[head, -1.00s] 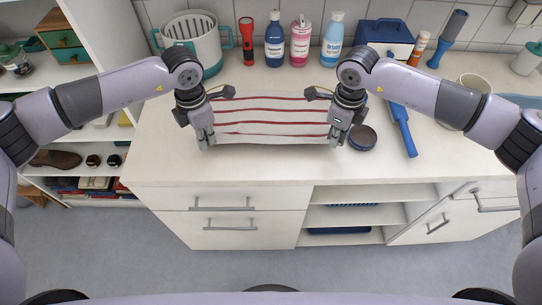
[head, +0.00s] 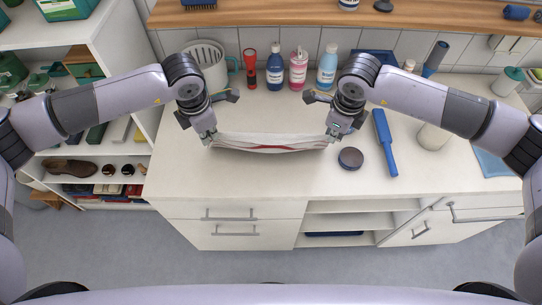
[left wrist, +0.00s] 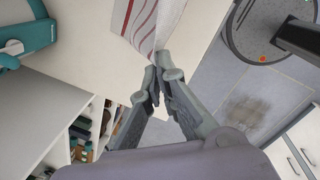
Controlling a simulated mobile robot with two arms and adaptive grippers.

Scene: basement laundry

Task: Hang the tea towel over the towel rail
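The tea towel (head: 268,144), white with red stripes, stretches between my two grippers above the worktop's front part. It shows as a narrow, slightly sagging band in the head view. My left gripper (head: 210,138) is shut on its left end; in the left wrist view the fingertips (left wrist: 160,68) meet at a corner of the towel (left wrist: 146,22). My right gripper (head: 331,136) is shut on its right end. A grey rail (head: 486,217) sticks out from the cabinet front at the right, apart from both grippers.
Bottles (head: 298,70), a red torch (head: 249,68) and a basket (head: 207,62) stand along the back of the worktop (head: 260,185). A round dark tin (head: 350,158) and a blue brush (head: 385,142) lie near my right gripper. Open shelves (head: 110,160) stand at left.

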